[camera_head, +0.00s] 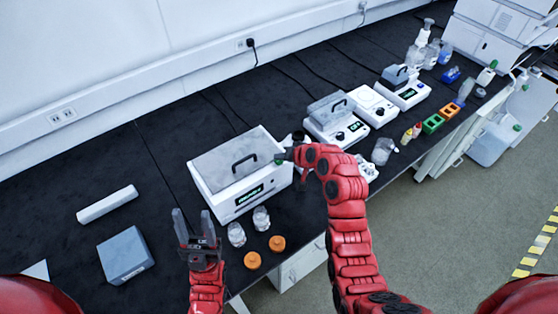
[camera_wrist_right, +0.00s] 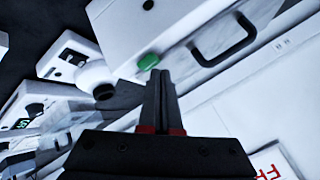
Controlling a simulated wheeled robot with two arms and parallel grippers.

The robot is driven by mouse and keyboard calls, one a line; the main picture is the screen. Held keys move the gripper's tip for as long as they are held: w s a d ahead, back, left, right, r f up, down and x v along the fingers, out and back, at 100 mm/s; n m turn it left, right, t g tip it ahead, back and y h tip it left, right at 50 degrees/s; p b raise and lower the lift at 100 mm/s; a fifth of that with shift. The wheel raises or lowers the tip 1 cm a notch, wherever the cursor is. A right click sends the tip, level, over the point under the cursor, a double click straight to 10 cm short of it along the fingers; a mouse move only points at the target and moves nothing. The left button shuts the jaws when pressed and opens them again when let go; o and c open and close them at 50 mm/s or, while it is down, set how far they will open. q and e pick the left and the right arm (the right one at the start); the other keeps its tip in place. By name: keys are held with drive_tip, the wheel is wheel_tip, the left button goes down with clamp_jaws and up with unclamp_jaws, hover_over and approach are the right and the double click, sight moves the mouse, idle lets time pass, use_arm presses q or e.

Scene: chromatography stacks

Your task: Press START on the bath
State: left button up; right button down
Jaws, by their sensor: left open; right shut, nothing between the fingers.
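The bath (camera_head: 222,209) is a white box with a grey lid, a dark handle and a lit green display on its front. A green button (camera_wrist_right: 148,62) is at the bath's edge in the right wrist view; it also shows in the head view (camera_head: 278,161). My right gripper (camera_wrist_right: 160,74) is shut and empty, its fingertips at the lower edge of the green button. I cannot tell whether they touch it. My left gripper (camera_head: 193,222) is open and empty, pointing up in front of the bath's left side.
Two glass jars (camera_head: 261,218) and two orange caps (camera_head: 277,243) are in front of the bath. A grey-blue box (camera_head: 125,255) and a white bar (camera_head: 107,204) lie to the left. Other white instruments (camera_head: 336,122) stand to the right. The bench behind the bath is mostly clear.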

drive_tip(key=shift+f+b, duration=0.35)
drive_tip(key=shift+f, duration=0.05)
idle(0.6)
drive_tip(key=shift+r, duration=0.8)
wheel_tip(320, 180, up, 5)
drive_tip(key=shift+r+p, duration=0.1)
drive_tip(key=shift+p, duration=0.95)
